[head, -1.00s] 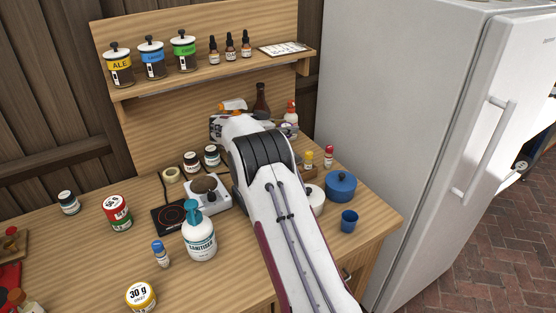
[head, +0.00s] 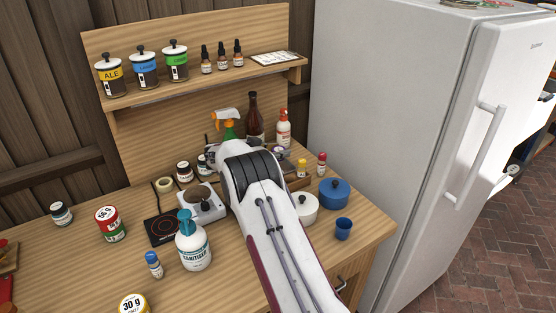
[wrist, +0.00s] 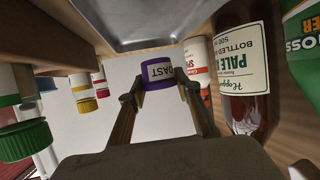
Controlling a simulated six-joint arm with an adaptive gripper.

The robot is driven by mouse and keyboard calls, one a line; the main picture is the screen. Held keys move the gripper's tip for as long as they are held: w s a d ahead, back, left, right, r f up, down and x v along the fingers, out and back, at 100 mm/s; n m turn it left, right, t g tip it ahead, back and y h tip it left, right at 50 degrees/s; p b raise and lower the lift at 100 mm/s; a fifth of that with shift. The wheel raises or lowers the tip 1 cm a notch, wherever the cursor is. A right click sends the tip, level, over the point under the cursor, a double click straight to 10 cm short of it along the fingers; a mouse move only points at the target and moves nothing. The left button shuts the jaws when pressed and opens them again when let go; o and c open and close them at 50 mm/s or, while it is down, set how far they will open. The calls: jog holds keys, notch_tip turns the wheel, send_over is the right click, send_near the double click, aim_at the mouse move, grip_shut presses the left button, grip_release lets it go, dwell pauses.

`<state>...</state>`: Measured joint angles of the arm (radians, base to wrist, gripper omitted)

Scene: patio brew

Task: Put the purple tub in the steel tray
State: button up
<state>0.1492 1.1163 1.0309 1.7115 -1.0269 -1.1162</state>
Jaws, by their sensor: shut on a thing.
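The purple tub (wrist: 158,74) has a white label and sits between the fingertips of my gripper (wrist: 160,88) in the wrist view. My gripper is shut on it. A grey steel surface, which looks like the steel tray (wrist: 150,40), lies across the top of the wrist view, near the tub. I cannot tell how far apart they are. In the head view my own arm covers the gripper and most of what is around it, so I cannot make out the tub or tray clearly there.
A brown bottle (wrist: 248,75), a green bottle (wrist: 303,45) and a small white-and-red container (wrist: 198,66) stand close beside the gripper. On the counter stand a sanitiser bottle (head: 193,248), hotplate (head: 165,229) and blue pot (head: 334,193).

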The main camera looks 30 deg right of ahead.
jog(key=shift+f, duration=1.85)
jog(key=shift+f, duration=0.15)
jog(key=o, duration=1.1)
jog(key=shift+v, duration=0.95)
jog(key=v, duration=0.3)
jog(key=shift+a+r, duration=0.2)
jog(key=shift+r, duration=0.05)
notch_tip(320, 180, up, 7)
